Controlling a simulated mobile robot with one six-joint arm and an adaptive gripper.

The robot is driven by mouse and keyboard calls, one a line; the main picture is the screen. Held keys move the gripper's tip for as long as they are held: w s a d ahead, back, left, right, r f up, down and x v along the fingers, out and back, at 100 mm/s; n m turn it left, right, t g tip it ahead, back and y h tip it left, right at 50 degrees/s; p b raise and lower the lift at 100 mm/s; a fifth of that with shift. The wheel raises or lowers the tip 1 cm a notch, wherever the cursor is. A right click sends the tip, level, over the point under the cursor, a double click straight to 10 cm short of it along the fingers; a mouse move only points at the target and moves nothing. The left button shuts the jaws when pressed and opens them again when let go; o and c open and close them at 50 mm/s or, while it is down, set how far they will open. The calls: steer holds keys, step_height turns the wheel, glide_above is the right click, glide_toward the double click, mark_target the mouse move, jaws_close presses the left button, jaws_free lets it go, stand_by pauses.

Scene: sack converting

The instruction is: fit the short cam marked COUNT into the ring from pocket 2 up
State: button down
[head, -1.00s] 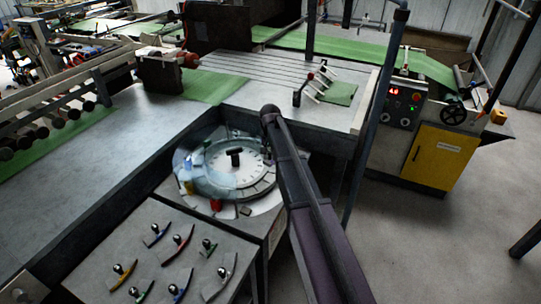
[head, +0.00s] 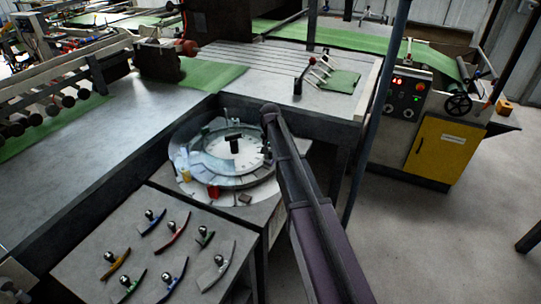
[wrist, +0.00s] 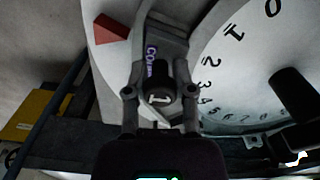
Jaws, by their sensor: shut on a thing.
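In the wrist view my gripper (wrist: 159,95) is shut on the dark knob of the short cam (wrist: 165,30). In the head view the ring (head: 273,181) surrounds the white dial (head: 222,151); my arm hides the gripper and the held cam.
Several curved cams with ball knobs lie on the front bench (head: 150,283), including a yellow one (head: 115,265) and a red one (head: 175,235). A red block (wrist: 110,28) stands on the rim. A black T-shaped handle (head: 234,143) rises at the dial's centre. A yellow cabinet (head: 440,153) stands right.

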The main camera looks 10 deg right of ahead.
steer(key=shift+f+b, duration=0.45)
steer(key=shift+f, duration=0.05)
stand_by(0.6)
steer(key=shift+c, duration=1.9)
jaws_free()
steer(key=shift+r, duration=0.15)
